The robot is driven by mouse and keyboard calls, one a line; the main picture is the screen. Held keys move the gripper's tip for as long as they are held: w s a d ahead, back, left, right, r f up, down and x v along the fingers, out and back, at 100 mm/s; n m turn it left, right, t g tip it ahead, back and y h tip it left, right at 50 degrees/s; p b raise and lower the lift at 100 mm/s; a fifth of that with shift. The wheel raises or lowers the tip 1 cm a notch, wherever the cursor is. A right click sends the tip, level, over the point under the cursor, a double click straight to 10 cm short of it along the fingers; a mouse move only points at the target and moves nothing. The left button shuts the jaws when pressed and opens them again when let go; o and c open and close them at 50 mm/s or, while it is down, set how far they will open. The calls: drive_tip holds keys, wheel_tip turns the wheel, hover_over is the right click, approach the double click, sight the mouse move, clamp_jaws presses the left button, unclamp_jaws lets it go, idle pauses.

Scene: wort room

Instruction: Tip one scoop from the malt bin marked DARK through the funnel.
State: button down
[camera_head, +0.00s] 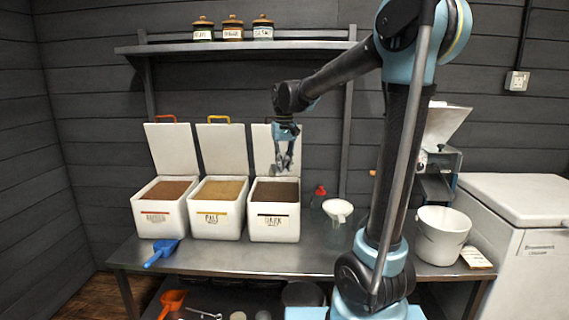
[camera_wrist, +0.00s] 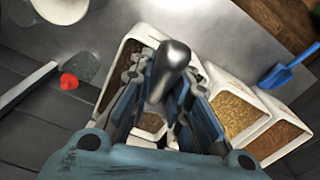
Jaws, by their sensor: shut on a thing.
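The DARK malt bin (camera_head: 274,228) is the right one of three white bins on the bench, its lid up and dark brown grain inside. My gripper (camera_head: 286,160) is above this bin, in front of its raised lid. In the wrist view, my gripper (camera_wrist: 165,95) is shut on a grey metal scoop (camera_wrist: 174,58) with a smooth rounded end. Whether it holds grain cannot be seen. The DARK bin's grain (camera_wrist: 115,75) shows beneath. The white funnel (camera_head: 338,208) sits on a clear glass vessel right of the bin; it also shows in the wrist view (camera_wrist: 28,22).
The PALE bin (camera_head: 216,221) and another open bin (camera_head: 163,219) stand left. A blue scoop (camera_head: 162,252) lies at the bench's front edge. A red-capped glass bottle (camera_head: 320,190) stands between DARK bin and funnel. A white bucket (camera_head: 442,240) is at right.

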drive_tip(key=shift+g, duration=0.8)
drive_tip(key=shift+w+a+f, duration=0.1)
drive_tip(key=shift+w+f, duration=0.35)
drive_tip(key=shift+f, duration=0.9)
drive_tip(key=shift+w+a+f, duration=0.1)
drive_tip(key=shift+w+f, duration=0.4)
drive_tip(key=shift+f, duration=0.8)
drive_tip(key=shift+w+a+f, duration=0.1)
drive_tip(key=shift+w+f, duration=0.35)
drive_tip(key=shift+f, duration=0.9)
drive_tip(key=shift+w+a+f+t, duration=0.65)
drive_tip(key=shift+w+f+t, duration=0.25)
drive_tip(key=shift+w+f, duration=1.95)
drive_tip(key=s+d+r+t+y, duration=0.1)
drive_tip(key=s+r+t, duration=0.3)
drive_tip(key=s, duration=0.3)
drive_tip(key=shift+d+r+t, duration=0.3)
drive_tip(key=shift+r+t, duration=0.1)
drive_tip(key=shift+t, duration=0.3)
drive_tip(key=shift+s, duration=0.1)
